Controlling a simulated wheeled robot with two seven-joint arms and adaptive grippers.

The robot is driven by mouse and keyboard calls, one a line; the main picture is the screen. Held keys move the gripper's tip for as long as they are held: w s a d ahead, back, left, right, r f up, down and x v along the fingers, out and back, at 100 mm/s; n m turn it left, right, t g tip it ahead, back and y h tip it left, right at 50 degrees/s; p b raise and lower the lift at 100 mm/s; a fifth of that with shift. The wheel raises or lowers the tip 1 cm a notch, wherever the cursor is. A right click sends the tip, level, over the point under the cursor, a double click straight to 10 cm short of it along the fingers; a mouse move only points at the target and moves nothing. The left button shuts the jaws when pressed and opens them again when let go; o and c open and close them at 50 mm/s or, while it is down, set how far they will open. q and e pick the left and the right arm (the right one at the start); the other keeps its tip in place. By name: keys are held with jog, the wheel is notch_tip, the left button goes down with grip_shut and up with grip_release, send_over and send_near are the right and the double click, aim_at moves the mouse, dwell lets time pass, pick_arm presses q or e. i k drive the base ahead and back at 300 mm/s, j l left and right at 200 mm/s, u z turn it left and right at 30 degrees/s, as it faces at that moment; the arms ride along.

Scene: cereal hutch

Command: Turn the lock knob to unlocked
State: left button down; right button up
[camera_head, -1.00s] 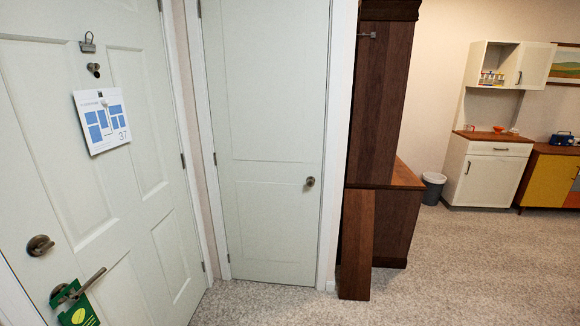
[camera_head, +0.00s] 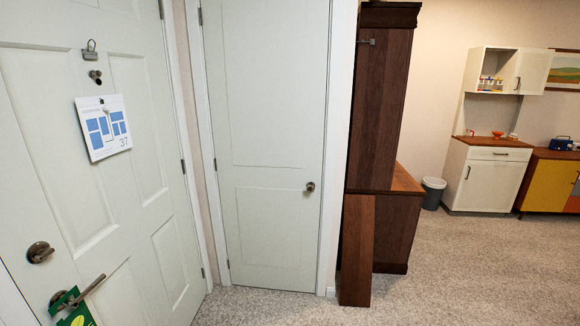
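The lock knob (camera_head: 40,252) is a round dark bronze thumb-turn on the white door (camera_head: 120,205) at the left, above the door's lever handle (camera_head: 75,293). Its turn piece looks roughly level, but it is too small to tell whether it is locked. A green hanger tag (camera_head: 78,314) hangs on the lever. Neither of my grippers is in the view.
A second white door (camera_head: 275,215) with a small round knob (camera_head: 310,187) is closed beside it. A dark wooden hall unit (camera_head: 382,120) stands to its right. A grey bin (camera_head: 433,192) and white hutch (camera_head: 489,178) are farther back. The carpet (camera_head: 460,265) is clear.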

aim_at(42, 254)
jog(key=u, duration=2)
